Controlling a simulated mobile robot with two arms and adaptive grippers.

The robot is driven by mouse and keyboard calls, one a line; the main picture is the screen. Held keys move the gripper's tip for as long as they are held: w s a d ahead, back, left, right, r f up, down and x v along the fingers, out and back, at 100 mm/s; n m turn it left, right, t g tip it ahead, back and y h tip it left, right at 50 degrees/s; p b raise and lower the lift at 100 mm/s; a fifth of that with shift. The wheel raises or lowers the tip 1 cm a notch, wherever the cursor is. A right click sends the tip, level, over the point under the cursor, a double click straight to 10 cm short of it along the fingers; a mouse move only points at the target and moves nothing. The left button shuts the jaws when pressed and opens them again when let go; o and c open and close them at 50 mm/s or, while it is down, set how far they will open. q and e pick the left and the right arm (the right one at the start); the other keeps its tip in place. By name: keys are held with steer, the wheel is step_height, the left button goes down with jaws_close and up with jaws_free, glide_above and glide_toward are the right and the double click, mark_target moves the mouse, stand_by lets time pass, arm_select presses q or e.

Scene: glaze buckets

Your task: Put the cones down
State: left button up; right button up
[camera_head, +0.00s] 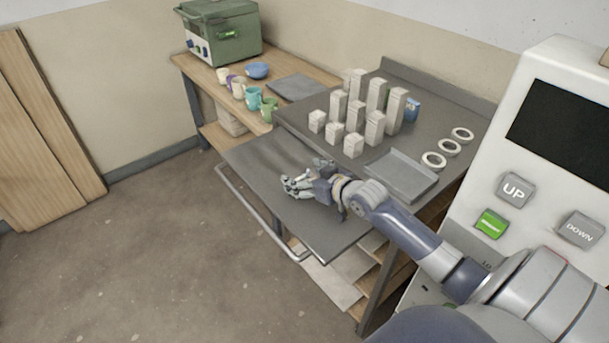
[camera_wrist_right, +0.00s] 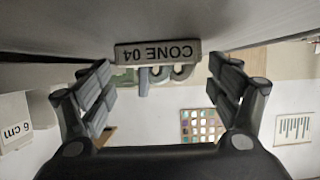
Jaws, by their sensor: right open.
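In the right wrist view, which is upside down, a small grey block labelled "CONE 04" (camera_wrist_right: 157,52) sits against the dark surface, with short blue-grey cone shapes (camera_wrist_right: 150,75) on it. The block lies between the two spread fingers of my right gripper (camera_head: 292,185), with a gap to each finger. In the head view the gripper is low over the left front part of the dark metal table (camera_head: 262,160). The cones cannot be told apart from the fingers there. My left gripper is not in view.
Several pale square posts (camera_head: 354,145) stand behind the gripper. A grey tray (camera_head: 402,177) and three white rings (camera_head: 434,160) lie to the right. Cups (camera_head: 253,98) and a green kiln (camera_head: 222,32) are on a wooden bench. A control panel (camera_head: 550,150) stands at right.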

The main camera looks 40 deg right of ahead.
steer(key=shift+r, duration=0.25)
steer(key=shift+s+r+p, duration=0.1)
steer(key=shift+s+p, duration=0.15)
steer(key=shift+p, duration=0.2)
steer(key=p+v, duration=0.8)
steer(key=v, duration=0.2)
steer(key=shift+s+r+p, duration=0.2)
steer(key=shift+s+p, duration=0.45)
steer(key=shift+f, duration=0.1)
